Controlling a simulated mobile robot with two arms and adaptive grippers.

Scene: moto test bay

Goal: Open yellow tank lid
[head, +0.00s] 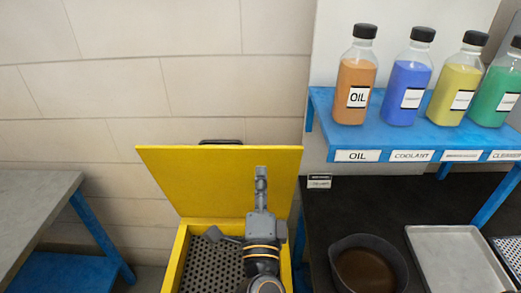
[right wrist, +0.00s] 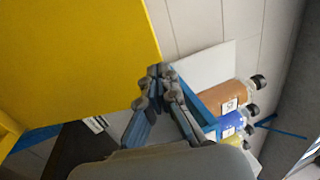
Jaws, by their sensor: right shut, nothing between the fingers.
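The yellow tank (head: 172,272) stands at the bottom middle of the head view. Its yellow lid (head: 190,178) is raised and tilted back towards the wall, and a dark perforated surface (head: 212,266) shows inside. A black handle (head: 220,142) shows behind the lid's top edge. My right gripper (head: 261,174) is shut and empty, in front of the lid's inner face on its right side. In the right wrist view the right gripper (right wrist: 160,72) is at the edge of the yellow lid (right wrist: 85,60); I cannot tell if they touch. My left gripper is not in view.
A blue shelf (head: 318,100) with several bottles, one an orange oil bottle (head: 355,80), stands to the right. Below it, a dark bench holds a black pan (head: 340,250) and a metal tray (head: 455,262). A grey table (head: 35,205) is at the left.

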